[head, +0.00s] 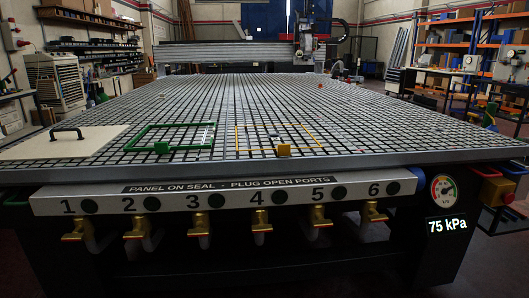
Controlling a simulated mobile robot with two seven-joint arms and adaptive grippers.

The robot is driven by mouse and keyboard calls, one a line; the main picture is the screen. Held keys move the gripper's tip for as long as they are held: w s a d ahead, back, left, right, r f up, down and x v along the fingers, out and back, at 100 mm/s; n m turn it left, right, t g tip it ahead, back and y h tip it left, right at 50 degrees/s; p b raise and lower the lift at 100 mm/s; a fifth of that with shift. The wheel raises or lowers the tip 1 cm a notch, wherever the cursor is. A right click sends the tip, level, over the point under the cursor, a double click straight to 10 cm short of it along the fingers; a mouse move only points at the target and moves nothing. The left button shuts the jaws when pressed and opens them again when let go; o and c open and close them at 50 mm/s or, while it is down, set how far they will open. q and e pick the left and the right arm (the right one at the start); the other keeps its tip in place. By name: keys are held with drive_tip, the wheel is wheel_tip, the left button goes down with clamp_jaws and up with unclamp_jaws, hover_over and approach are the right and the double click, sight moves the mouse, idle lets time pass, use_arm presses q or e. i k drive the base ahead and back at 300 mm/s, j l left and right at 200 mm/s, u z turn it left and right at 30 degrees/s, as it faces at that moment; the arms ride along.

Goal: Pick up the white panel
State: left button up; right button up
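The white panel (88,146) is a flat cream-white sheet lying at the front left of the grid table (340,110). A black bar handle (66,132) stands on top of it. Its right edge lies close to a green outlined rectangle (137,136) on the grid. To the right is a yellow outlined rectangle (237,138). A green block (162,147) and a yellow block (284,150) sit at the front sides of these rectangles. Neither of my grippers is in view.
The table front carries a strip with numbered ports, 1 to 6, and brass valves (262,226) below. A round gauge (444,188) sits above a display (447,226) reading 75 kPa. A gantry (225,52) spans the table's back. The grid between is mostly clear.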

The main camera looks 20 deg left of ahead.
sight(79, 142)
drive_tip(key=k+j+z, duration=0.15)
drive_tip(key=j, duration=0.2)
drive_tip(key=k+j+z, duration=0.15)
drive_tip(key=j, duration=0.2)
drive_tip(key=k+j+z, duration=0.15)
drive_tip(key=j, duration=0.2)
drive_tip(key=k+j, duration=0.15)
drive_tip(key=j, duration=0.2)
drive_tip(key=k+j+z, duration=0.1)
drive_tip(key=j, duration=0.25)
drive_tip(key=k+j, duration=0.25)
drive_tip(key=j+z, duration=0.05)
drive_tip(key=j, duration=0.05)
